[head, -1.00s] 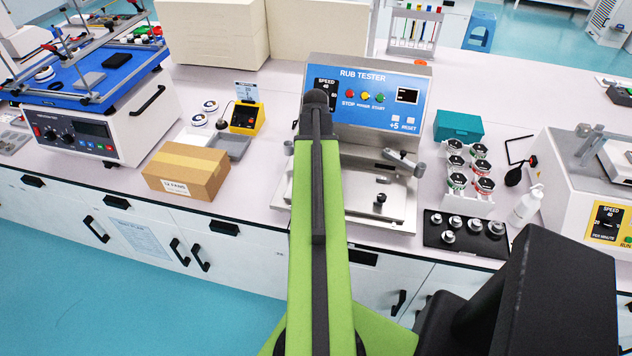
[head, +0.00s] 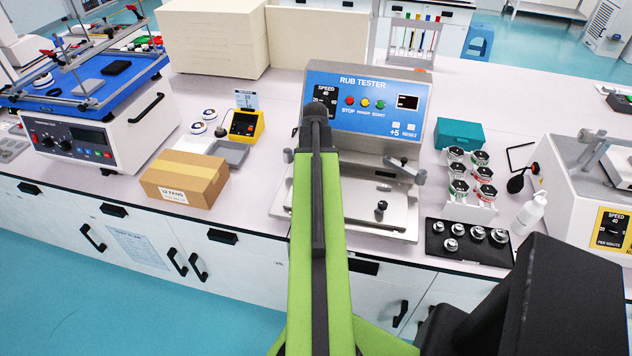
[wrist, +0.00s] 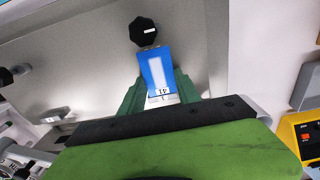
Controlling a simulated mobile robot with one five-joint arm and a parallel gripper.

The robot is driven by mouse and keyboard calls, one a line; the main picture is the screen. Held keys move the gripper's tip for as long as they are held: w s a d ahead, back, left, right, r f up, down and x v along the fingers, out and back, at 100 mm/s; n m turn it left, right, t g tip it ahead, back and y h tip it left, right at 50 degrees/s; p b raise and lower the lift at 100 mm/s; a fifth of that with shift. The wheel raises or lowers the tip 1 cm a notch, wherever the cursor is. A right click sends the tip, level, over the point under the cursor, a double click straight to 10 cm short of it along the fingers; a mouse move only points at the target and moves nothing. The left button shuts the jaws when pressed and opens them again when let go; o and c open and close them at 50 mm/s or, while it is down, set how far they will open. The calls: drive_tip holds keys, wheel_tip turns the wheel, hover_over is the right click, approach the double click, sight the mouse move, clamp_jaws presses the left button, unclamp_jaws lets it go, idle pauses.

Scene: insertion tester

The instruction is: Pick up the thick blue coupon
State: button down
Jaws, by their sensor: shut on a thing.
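In the wrist view the blue coupon (wrist: 152,66), with a pale stripe and a small printed white end label, sits between the green fingers of my gripper (wrist: 158,78). The fingers are shut on it, one at each side. A black faceted knob (wrist: 144,31) is just beyond the coupon's far end. In the head view my green arm reaches to the rub tester (head: 365,105), and its forearm hides my gripper and the coupon. I cannot tell how far the coupon is from the surface below.
The rub tester's metal tray (head: 350,205) carries a small knob and a clamp lever. A cardboard box (head: 184,178) stands left. A black mat with metal weights (head: 468,242), several capped jars (head: 470,180), a teal box (head: 458,133) and a white bottle (head: 529,213) stand right.

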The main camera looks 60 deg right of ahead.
drive_tip(key=r+p, duration=0.3)
drive_tip(key=s+r+p, duration=0.1)
drive_tip(key=r+p, duration=0.1)
drive_tip(key=shift+d+r, duration=0.1)
drive_tip(key=shift+r, duration=0.1)
drive_tip(key=s+d+r+p, duration=0.3)
drive_tip(key=s, duration=0.7)
drive_tip(key=shift+s+r+p, duration=0.15)
drive_tip(key=shift+s+p, duration=0.1)
drive_tip(key=shift+p, duration=0.1)
